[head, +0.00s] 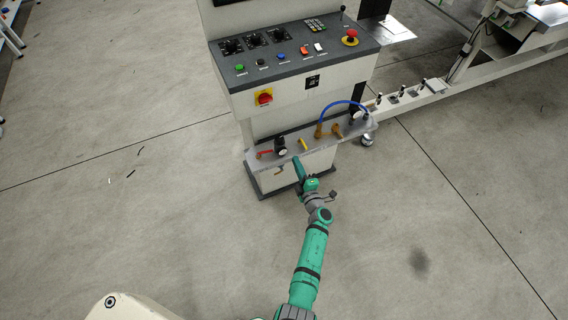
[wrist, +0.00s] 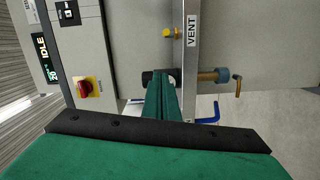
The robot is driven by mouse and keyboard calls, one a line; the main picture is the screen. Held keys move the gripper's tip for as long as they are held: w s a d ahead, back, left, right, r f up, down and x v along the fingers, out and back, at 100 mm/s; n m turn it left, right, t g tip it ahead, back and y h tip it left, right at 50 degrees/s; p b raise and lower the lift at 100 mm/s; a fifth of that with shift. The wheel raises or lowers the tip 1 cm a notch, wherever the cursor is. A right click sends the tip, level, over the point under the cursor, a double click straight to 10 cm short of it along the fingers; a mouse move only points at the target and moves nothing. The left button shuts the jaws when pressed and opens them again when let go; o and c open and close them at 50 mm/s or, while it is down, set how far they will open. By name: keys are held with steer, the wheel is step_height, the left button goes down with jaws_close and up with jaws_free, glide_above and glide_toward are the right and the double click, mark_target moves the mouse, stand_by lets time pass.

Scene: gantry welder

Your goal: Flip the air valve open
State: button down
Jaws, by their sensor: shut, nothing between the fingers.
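A grey shelf (head: 322,134) on the front of the machine cabinet carries a red lever (head: 265,153) at its left and a yellow lever (head: 302,145) further right. I cannot tell which of these is the air valve. My gripper (head: 298,160) is shut and empty at the shelf's front edge, between the two levers and nearer the yellow one. In the wrist view my closed fingers (wrist: 162,82) overlap a black part beside the shelf. Contact cannot be judged.
A black-knobbed part (head: 280,146) stands on the shelf. A blue hose (head: 343,104) arches over brass fittings at its right. Above are a red rotary switch (head: 264,97) and a control panel (head: 290,60). A VENT label (wrist: 192,30) is beside a yellow part (wrist: 171,33). The floor is mostly clear.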

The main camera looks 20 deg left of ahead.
steer(key=shift+w+d, duration=0.25)
steer(key=shift+d, duration=0.25)
steer(key=shift+w+d, duration=0.2)
steer(key=shift+d, duration=0.3)
steer(key=shift+a, duration=0.1)
steer(key=s+d+r+m+t+h, duration=0.25)
steer(key=s+m, duration=0.25)
steer(key=s, duration=0.4)
steer(key=s+d+r+m+t+h, duration=0.1)
steer(key=s+d+r+m+h, duration=0.25)
steer(key=s, duration=0.65)
steer(key=s+d+m+t+h, duration=0.2)
steer(key=s+d+m, duration=0.2)
steer(key=s+m, duration=0.4)
steer(key=s+d+r+m+g+h, duration=0.1)
steer(key=s+d+r+m, duration=0.3)
steer(key=s+r, duration=0.4)
steer(key=s+d+r+m+g+h, duration=0.2)
steer(key=s+d+r+m, duration=0.2)
steer(key=s+r, duration=0.4)
steer(key=s+d, duration=0.1)
steer(key=s, duration=0.3)
steer(key=shift+d+r+h, duration=0.2)
steer(key=shift+d+h, duration=0.1)
steer(key=shift+h, duration=0.1)
